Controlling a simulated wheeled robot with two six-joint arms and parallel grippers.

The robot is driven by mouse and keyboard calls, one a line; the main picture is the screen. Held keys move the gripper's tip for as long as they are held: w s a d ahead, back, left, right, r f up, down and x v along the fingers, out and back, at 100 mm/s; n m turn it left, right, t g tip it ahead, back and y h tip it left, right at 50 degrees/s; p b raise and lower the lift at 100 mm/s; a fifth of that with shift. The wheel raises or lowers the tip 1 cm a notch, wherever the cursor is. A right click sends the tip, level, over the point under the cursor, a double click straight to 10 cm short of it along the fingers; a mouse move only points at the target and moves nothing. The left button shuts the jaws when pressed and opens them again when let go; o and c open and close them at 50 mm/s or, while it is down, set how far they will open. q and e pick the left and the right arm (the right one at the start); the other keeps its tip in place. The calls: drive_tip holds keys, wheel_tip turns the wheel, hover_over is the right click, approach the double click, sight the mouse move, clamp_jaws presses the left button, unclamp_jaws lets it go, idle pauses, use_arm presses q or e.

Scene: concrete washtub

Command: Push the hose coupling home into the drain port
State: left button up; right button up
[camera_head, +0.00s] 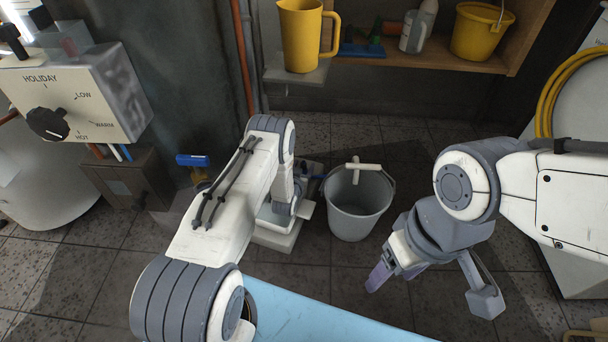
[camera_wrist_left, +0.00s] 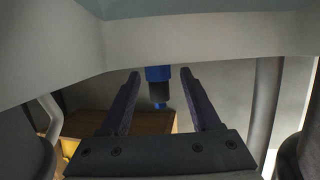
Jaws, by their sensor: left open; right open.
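A blue and black cylindrical part (camera_wrist_left: 158,88), which looks like the hose coupling, shows between the fingers of my left gripper (camera_wrist_left: 160,76) in the left wrist view. The gripper is open, with a gap visible on each side of the part. In the head view my left arm largely hides this gripper; a small blue part (camera_head: 318,178) shows just right of it, by a white unit (camera_head: 272,241) on the floor. I cannot make out the drain port or whether the coupling is seated in it. My right gripper (camera_head: 430,284) is open and empty, right of the bucket.
A grey bucket (camera_head: 356,222) with a pale handle grip stands right of the white unit. A yellow jug (camera_head: 299,38) sits on a small ledge. A wooden shelf (camera_head: 430,60) holds a yellow bucket (camera_head: 480,35) and bottles. A control box (camera_head: 80,95) is at left.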

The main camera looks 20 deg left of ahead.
sight(305, 163)
use_arm(q)
drive_tip(key=shift+w+f+b, duration=0.35)
drive_tip(key=shift+w, duration=0.2)
drive_tip(key=shift+w+f+b, duration=0.3)
drive_tip(key=shift+w+b, duration=0.05)
drive_tip(key=shift+w, duration=0.15)
drive_tip(key=shift+w+a, duration=0.1)
drive_tip(key=shift+w, duration=0.3)
drive_tip(key=shift+r, duration=0.1)
use_arm(e)
wheel_tip(305, 163, down, 3)
drive_tip(key=shift+r, duration=0.15)
use_arm(q)
clamp_jaws()
